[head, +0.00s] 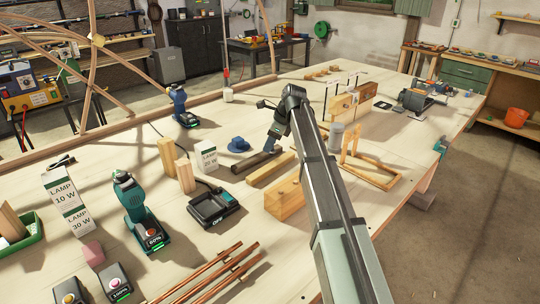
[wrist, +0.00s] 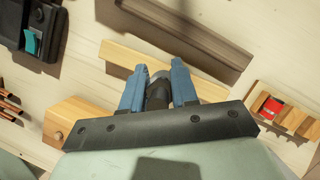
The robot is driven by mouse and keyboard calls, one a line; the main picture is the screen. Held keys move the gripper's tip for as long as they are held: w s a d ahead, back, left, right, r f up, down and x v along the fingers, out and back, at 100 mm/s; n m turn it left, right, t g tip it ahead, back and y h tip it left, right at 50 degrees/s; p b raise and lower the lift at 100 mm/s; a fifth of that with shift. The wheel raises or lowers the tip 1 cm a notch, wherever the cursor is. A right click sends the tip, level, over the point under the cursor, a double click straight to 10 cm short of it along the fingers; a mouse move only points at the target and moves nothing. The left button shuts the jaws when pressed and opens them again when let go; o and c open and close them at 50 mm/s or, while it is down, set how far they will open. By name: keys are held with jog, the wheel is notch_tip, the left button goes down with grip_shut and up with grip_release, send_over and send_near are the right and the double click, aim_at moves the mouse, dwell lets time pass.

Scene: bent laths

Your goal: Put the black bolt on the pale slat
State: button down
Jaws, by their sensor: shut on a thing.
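My gripper (wrist: 158,72) has its two blue fingers closed around the black bolt (wrist: 156,96), a dark round-sided piece seen between them. In the head view my gripper (head: 270,146) hangs over the table near the dark and pale bars, and the bolt cannot be made out there. The pale slat (head: 270,169) is a light wooden bar lying on the table; in the wrist view the slat (wrist: 116,53) runs behind the fingers, which hide part of it. The bolt appears above the table, near the slat; I cannot tell its height.
A darker bar (head: 249,164) lies left of the slat. A wooden block (head: 284,199) stands in front, with a black charger (head: 213,207) to its left. A grey cylinder (head: 336,136) and wooden frame (head: 369,174) are to the right. A blue knob-like piece (head: 238,145) lies behind.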

aim_at(270, 153)
jog(key=shift+f, duration=2.3)
jog(key=shift+f, duration=0.1)
jog(key=c, duration=0.9)
grip_release()
jog(key=shift+o, duration=0.2)
jog(key=v, duration=1.2)
